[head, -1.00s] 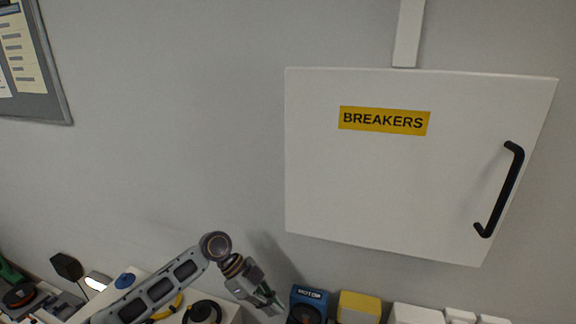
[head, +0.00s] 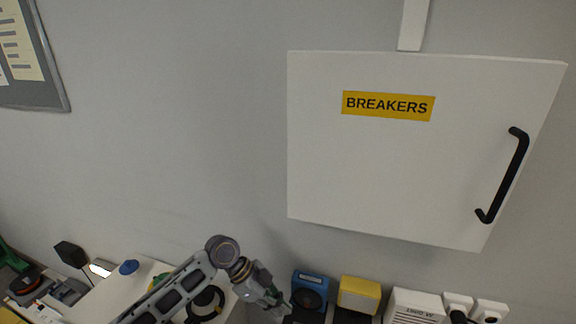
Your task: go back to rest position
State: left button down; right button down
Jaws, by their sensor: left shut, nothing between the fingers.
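My left arm comes in from the lower left, and my left gripper (head: 282,308) points down and to the right at the bottom of the head view. It is shut with nothing in it. It is just left of a blue device and well below the white cabinet. My right gripper is not in view.
A white wall cabinet (head: 400,170) marked BREAKERS, with a black handle (head: 503,176), looks shut. Below it stand a blue device (head: 310,283), a yellow box (head: 359,294), a white box (head: 415,306) and white sockets (head: 489,310). A grey board (head: 45,95) hangs at upper left.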

pick_arm(q)
jog(key=s+a+f+n+t+y, duration=0.1)
jog(key=s+a+f+n+t, duration=0.2)
jog(key=s+n, duration=0.35)
jog(key=s+a+f+n+t+y, duration=0.1)
jog(key=s+a+f+n+y, duration=0.2)
jog(key=a+n, duration=0.45)
jog(key=s+a+f+n+t+y, duration=0.1)
jog(key=s+a+n+y, duration=0.3)
jog(key=a, duration=0.6)
jog(key=s+f+g, duration=0.1)
jog(key=s+f, duration=0.1)
jog(key=f, duration=1.5)
jog(key=s+f, duration=0.2)
jog(key=f, duration=1.5)
jog(key=s+a+f, duration=0.1)
jog(key=s+f, duration=0.8)
jog(key=s, duration=0.2)
jog(key=s+a+f+g, duration=0.1)
jog(key=s+a+f, duration=0.1)
jog(key=s+f, duration=0.8)
jog(key=shift+s+a, duration=0.25)
jog(key=shift+s, duration=0.35)
